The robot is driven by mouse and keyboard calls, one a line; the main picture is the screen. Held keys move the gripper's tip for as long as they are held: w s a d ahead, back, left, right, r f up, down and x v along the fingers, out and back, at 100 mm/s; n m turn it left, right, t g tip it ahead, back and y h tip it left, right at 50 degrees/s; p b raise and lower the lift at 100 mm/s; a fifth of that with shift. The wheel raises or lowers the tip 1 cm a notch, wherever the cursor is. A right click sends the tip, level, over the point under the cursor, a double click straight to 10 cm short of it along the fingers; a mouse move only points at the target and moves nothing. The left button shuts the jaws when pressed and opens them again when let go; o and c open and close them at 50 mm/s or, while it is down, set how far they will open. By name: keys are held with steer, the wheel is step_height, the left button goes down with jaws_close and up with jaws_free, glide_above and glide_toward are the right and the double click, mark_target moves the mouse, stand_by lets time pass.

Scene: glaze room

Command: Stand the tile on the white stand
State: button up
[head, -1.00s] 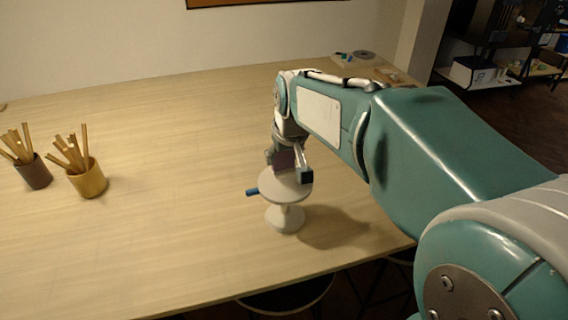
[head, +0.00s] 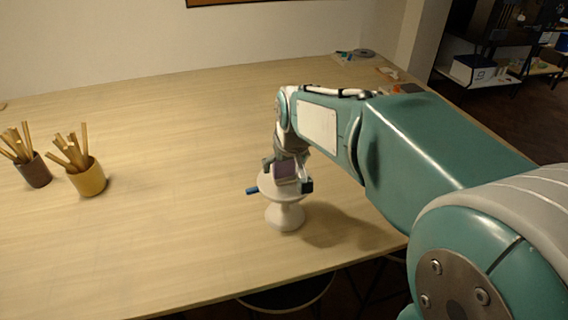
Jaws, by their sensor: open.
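The white stand (head: 285,215) is a round disc on a waisted foot, upright near the table's front edge. A small dark purple tile (head: 285,170) with a pale lower edge is over the disc, between the fingers of my gripper (head: 286,175). The gripper is open, with one finger on each side of the tile, low over the disc. The tile looks roughly upright, but I cannot tell whether its lower edge touches the disc. The fingers hide part of the disc.
Two cups of wooden sticks, one yellow (head: 88,181) and one brown (head: 36,172), stand at the left. Small items (head: 358,55) lie at the far right corner. The table's middle is clear.

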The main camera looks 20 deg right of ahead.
steer(key=v, duration=1.2)
steer(key=s+f, duration=0.5)
steer(key=s, duration=0.3)
steer(key=s+f+t, duration=0.1)
steer(key=s+f, duration=0.4)
steer(key=s, duration=0.3)
steer(key=shift+s+m, duration=0.15)
steer(key=shift+m, duration=0.25)
steer(key=shift+a, duration=0.1)
